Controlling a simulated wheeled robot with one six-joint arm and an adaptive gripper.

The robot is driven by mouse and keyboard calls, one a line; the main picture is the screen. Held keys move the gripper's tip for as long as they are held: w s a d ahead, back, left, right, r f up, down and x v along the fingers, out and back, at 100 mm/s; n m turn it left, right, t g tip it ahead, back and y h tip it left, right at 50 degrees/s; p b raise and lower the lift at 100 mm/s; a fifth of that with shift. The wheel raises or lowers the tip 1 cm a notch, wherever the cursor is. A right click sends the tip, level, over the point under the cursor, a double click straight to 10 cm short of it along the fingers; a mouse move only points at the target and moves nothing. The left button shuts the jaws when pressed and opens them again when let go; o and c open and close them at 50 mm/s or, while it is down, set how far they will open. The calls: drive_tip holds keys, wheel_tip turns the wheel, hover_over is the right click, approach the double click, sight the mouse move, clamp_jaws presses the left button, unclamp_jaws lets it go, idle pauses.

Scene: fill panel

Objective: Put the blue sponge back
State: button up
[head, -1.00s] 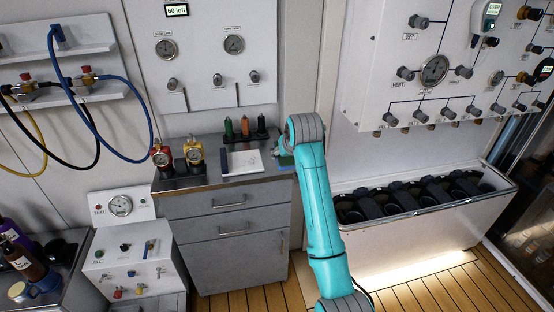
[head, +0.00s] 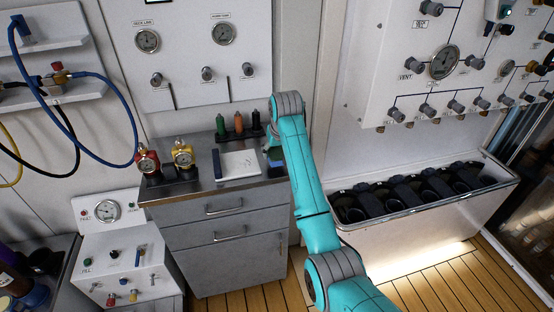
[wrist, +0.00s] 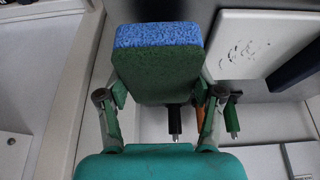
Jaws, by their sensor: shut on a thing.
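The blue sponge (wrist: 158,36) has a dark green face and fills the upper middle of the wrist view. My gripper (wrist: 160,95) is shut on it, one finger on each side. In the head view, my gripper (head: 274,148) is at the right end of the grey cabinet's worktop (head: 196,190). A small blue patch of the sponge (head: 277,163) shows there, partly hidden by my arm. I cannot tell whether the sponge touches the worktop.
Red (head: 147,161) and yellow (head: 183,153) gauge regulators stand further left. A white trough of black items (head: 420,234) is at the right.

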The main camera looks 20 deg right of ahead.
drive_tip(key=shift+f, duration=1.75)
drive_tip(key=o, duration=1)
drive_tip(key=v, duration=1.2)
